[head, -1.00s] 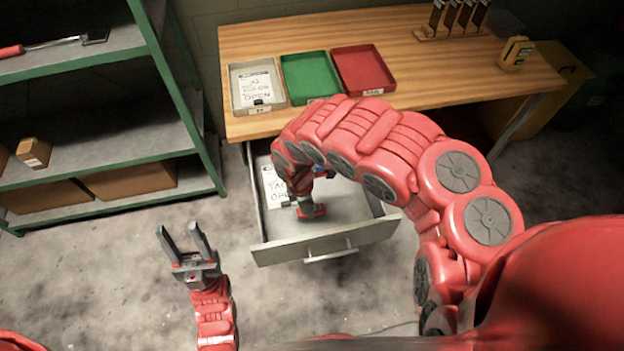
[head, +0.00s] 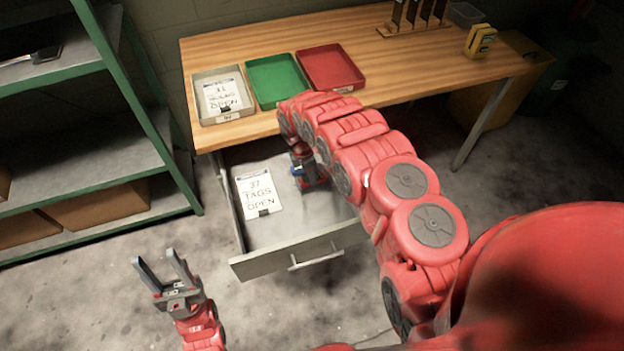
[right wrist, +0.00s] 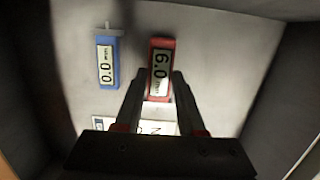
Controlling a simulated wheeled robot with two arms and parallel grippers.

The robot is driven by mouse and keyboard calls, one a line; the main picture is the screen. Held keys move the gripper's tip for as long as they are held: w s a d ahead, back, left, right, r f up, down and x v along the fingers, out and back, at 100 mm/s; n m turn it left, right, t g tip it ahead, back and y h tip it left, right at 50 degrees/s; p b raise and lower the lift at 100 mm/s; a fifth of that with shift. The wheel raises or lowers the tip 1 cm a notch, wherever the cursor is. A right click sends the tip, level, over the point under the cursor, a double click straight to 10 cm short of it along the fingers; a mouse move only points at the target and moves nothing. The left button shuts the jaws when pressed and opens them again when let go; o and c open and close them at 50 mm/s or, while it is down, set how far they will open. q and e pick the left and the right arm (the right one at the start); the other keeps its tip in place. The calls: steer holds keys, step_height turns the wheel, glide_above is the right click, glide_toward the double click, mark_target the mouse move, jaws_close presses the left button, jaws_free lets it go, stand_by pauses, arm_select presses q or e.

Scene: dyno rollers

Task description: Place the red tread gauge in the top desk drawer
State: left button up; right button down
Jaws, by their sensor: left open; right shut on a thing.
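The desk drawer (head: 300,254) is pulled open below the desk top. My right gripper (head: 312,184) reaches down inside it, partly hidden by my arm. In the right wrist view the red tread gauge (right wrist: 161,68), with a lit number display, is between the fingertips, and the gripper is shut on it. It is over or on the pale drawer floor; I cannot tell whether it touches. A blue gauge (right wrist: 106,62) reading 0.0 lies to its left, apart from it. My left gripper (head: 166,278) is open and empty, left of the drawer front.
A clipboard (head: 259,194) lies in the drawer's left part. The wooden desk (head: 400,72) holds a grey tray (head: 207,119), a green tray (head: 277,80), a red tray (head: 331,67) and a yellow device (head: 479,40). Green shelving (head: 150,140) stands at left.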

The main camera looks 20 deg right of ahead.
mark_target(306, 178)
steer(key=shift+w+d, duration=0.35)
steer(key=shift+s+f, duration=0.1)
steer(key=shift+f, duration=1.75)
steer(key=c, duration=0.5)
jaws_free()
steer(key=shift+r, duration=0.1)
steer(key=shift+a+r, duration=0.1)
steer(key=shift+r, duration=0.45)
step_height(306, 178, up, 11)
steer(key=a, duration=0.1)
steer(key=shift+a+f, duration=0.15)
steer(key=shift+a, duration=0.2)
